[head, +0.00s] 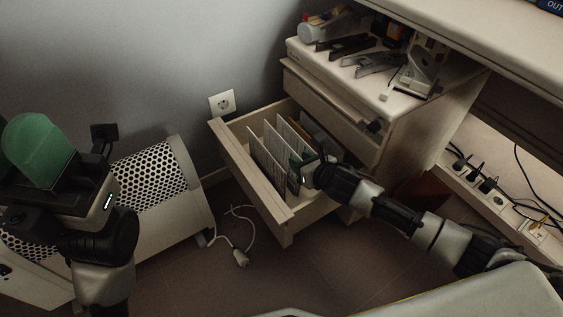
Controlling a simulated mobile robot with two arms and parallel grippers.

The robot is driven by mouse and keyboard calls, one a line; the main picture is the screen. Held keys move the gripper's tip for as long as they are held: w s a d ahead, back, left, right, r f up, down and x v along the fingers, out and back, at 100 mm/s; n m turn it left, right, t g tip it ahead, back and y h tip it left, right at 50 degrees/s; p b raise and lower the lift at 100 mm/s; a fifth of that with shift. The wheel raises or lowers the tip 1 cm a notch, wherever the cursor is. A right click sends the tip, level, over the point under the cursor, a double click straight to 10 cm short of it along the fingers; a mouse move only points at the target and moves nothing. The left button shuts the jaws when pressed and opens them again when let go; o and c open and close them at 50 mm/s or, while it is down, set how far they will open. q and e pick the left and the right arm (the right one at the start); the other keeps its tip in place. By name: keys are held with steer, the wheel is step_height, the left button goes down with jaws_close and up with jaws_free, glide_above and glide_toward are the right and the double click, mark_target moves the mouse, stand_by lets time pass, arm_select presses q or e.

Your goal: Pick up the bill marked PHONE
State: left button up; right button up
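Several upright white papers (268,158) stand in the open drawer (240,168). Their print is too small to read, so I cannot tell which one is the bill marked PHONE. My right gripper (304,172) is at the right end of the papers, inside the drawer. Its dark fingers overlap the paper edges, and I cannot tell whether they are shut on one. My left arm is at the left, in front of a perforated white unit. Its gripper fingers are not clear to see, and a green rounded shape (38,150) shows beside its top.
The cabinet top (345,75) holds staplers, a hole punch (417,75) and other items. A desk edge overhangs at the upper right. A power strip with cables (485,185) lies below the desk. A loose white plug (240,257) lies on the floor near the drawer.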

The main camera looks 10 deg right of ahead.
steer(key=shift+x, duration=0.85)
jaws_close()
steer(key=shift+r, duration=0.2)
